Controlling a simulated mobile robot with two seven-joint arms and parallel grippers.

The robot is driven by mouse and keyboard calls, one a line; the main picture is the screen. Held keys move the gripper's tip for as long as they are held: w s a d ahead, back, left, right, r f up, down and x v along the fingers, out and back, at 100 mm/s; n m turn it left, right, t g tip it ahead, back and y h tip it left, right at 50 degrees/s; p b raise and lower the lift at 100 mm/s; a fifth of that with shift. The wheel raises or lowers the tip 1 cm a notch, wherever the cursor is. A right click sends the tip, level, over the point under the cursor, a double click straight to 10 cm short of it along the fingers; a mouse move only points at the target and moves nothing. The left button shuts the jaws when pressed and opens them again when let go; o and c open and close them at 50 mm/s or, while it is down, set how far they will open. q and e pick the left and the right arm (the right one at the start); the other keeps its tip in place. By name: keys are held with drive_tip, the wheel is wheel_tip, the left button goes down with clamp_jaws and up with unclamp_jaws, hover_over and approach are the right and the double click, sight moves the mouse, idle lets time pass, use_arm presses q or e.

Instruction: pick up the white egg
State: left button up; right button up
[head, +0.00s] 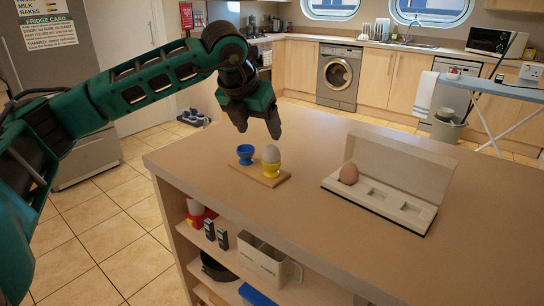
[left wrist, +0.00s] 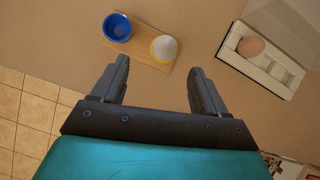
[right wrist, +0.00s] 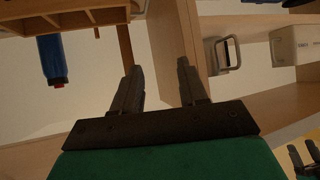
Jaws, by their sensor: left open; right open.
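The white egg (head: 271,154) sits upright in a yellow egg cup (head: 272,169) on a small wooden board (head: 260,176). A blue egg cup (head: 245,154) stands beside it to the left and looks empty. In the left wrist view the white egg (left wrist: 164,48) is beyond my fingertips, a little right of the middle. My left gripper (head: 258,128) is open and empty, pointing down above the counter near the egg cups, apart from the egg. My right gripper (right wrist: 158,75) is open and empty in the right wrist view, near wooden shelving; the head view does not show it.
A brown egg (head: 349,173) sits in the left compartment of an open white box (head: 405,212) to the right on the island counter (head: 330,245). The counter between board and box is clear. Shelves below hold a bin (head: 262,262) and other items.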

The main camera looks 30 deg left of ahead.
sight(269, 147)
use_arm(q)
drive_tip(key=x, duration=0.5)
drive_tip(key=d+x, duration=0.1)
drive_tip(key=x, duration=0.2)
drive_tip(key=shift+a+f, duration=0.1)
drive_tip(key=shift+f, duration=0.1)
drive_tip(key=c, duration=0.8)
